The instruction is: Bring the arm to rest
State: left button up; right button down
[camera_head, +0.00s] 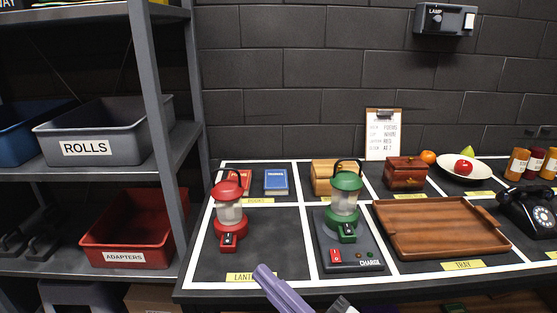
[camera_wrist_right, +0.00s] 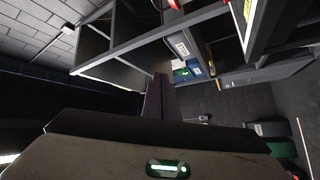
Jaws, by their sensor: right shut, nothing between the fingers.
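My right gripper (camera_head: 266,274) shows at the bottom middle of the head view as a slim purple-grey shape pointing up and left. Its tip is in front of the table's front edge, near the lantern label, and holds nothing. In the right wrist view, my right gripper (camera_wrist_right: 159,78) has its fingers together and empty, pointing away from the camera toward dark shelf-like frames. My left gripper is not in view.
A red lantern (camera_head: 230,218) stands on the table at left. A green lantern (camera_head: 345,195) stands on the charge base (camera_head: 347,257). A wooden tray (camera_head: 440,230) and black telephone (camera_head: 530,212) are to the right. A grey shelf (camera_head: 165,150) with bins stands left.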

jog(key=s+d+f+m+h, duration=0.1)
jog(key=d+f+m+h, duration=0.45)
jog(key=f, duration=0.35)
jog(key=s+d+f+m+h, duration=0.2)
jog(key=d+f+m+h, duration=0.25)
jog(key=f+m, duration=0.35)
jog(key=s+d+f+m+g+h, duration=0.1)
jog(key=s+d+f+m+g, duration=0.1)
jog(key=s+f, duration=0.5)
jog(key=s+d+f+m+g+h, duration=0.2)
jog(key=s+d+f+m+g, duration=0.1)
jog(key=s+d+f, duration=0.3)
notch_tip(320, 180, down, 3)
jog(key=shift+s+r+m+g, duration=0.2)
jog(key=shift+s+m+g, duration=0.15)
jog(key=shift+s+g, duration=0.35)
